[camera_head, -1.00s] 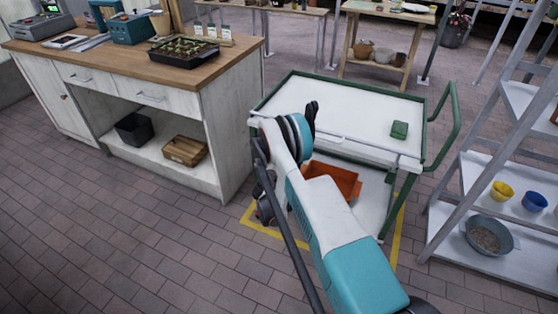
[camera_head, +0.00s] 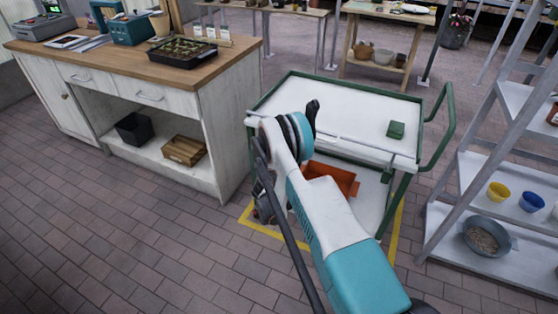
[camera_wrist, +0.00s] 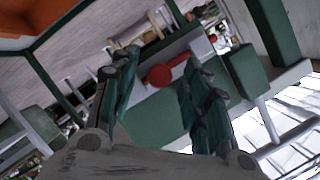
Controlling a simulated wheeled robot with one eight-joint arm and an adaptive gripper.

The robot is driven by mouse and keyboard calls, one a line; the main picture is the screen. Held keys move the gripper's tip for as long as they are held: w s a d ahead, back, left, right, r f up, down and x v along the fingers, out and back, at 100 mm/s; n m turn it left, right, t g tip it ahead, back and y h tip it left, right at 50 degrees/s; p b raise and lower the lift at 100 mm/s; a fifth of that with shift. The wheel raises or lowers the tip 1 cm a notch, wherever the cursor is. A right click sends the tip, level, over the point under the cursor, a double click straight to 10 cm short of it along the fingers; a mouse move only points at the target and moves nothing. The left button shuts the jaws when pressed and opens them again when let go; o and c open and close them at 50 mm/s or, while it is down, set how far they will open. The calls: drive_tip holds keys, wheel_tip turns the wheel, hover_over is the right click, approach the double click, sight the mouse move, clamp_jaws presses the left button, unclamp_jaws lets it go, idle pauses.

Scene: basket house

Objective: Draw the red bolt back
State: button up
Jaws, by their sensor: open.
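The red bolt (camera_wrist: 158,76) shows in the wrist view as a round red knob, with a short red bar running up to the right beside a green plate. My gripper (camera_wrist: 162,62) is open, with one finger left of the knob and one right of it. I cannot tell how near the fingertips are to it in depth. In the head view my gripper (camera_head: 265,205) hangs low at the left end of the green-framed cart (camera_head: 340,104). The bolt is not visible there.
An orange bin (camera_head: 345,180) sits on the cart's lower shelf. A wooden-topped bench (camera_head: 225,55) stands close on the left. A grey ladder shelf (camera_head: 440,226) with pots stands on the right. The brick floor in front is clear.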

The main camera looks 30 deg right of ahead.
wheel_tip(320, 180, up, 10)
drive_tip(key=shift+f, duration=0.25)
drive_tip(key=shift+c, duration=0.5)
